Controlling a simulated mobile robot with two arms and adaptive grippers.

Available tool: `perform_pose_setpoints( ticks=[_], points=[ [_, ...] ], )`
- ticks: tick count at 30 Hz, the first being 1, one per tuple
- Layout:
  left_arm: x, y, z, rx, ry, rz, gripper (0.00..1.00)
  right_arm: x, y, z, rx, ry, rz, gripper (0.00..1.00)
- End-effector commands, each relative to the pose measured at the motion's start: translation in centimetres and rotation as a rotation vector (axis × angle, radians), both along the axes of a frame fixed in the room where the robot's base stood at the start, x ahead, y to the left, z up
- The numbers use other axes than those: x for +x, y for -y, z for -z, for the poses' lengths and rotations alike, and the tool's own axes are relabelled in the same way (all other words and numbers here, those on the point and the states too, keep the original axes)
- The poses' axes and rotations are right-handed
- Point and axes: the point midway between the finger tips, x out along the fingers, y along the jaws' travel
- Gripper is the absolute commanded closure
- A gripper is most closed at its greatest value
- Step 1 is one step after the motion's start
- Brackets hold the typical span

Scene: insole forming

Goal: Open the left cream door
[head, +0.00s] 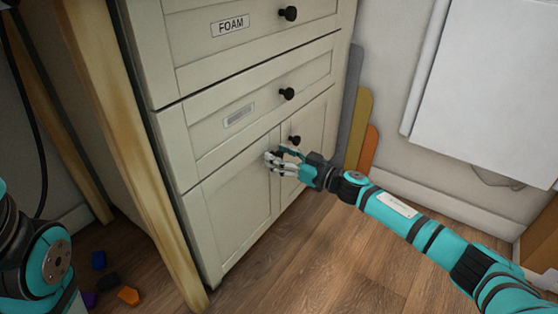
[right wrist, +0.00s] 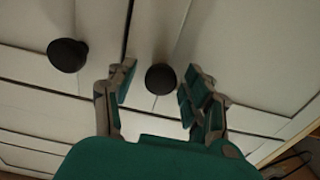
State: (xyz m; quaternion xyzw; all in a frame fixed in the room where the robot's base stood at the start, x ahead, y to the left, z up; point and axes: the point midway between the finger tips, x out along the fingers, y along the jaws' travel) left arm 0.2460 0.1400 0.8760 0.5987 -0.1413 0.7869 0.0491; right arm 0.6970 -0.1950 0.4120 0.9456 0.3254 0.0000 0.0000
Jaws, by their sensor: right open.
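The left cream door (head: 230,205) is shut at the bottom of the cream cabinet, beside the right door (head: 309,135). My right gripper (head: 272,160) is at the upper right corner of the left door. In the right wrist view, its open fingers (right wrist: 158,88) stand on either side of a black knob (right wrist: 160,78), with gaps visible. This is the left door's knob; the gripper hides it in the head view. The right door's knob (head: 294,140) also shows in the right wrist view (right wrist: 68,55), outside the fingers. My left gripper is out of view.
Two shut drawers with black knobs are above the doors; the top one has a FOAM label (head: 230,25). A wooden post (head: 130,150) stands at the cabinet's left. Coloured boards (head: 361,120) lean at its right. Small coloured pieces (head: 128,295) lie on the floor, which is clear before the doors.

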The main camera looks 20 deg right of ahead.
Motion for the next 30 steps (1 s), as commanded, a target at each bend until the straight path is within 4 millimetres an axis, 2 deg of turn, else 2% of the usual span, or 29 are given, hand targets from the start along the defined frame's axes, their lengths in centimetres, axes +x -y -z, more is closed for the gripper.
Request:
perform_pose_setpoints(
  ticks=[10, 21, 30],
  points=[
    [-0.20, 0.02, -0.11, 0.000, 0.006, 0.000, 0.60, 0.30, -0.22, -0.02, 0.000, -0.001, 0.001, 0.50],
    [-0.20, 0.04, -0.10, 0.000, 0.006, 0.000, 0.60, 0.28, -0.21, -0.02, 0.000, 0.000, 0.000, 0.98],
    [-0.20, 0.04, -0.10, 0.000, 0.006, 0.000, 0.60, 0.27, -0.20, -0.01, -0.001, -0.001, 0.000, 1.00]
  ],
)
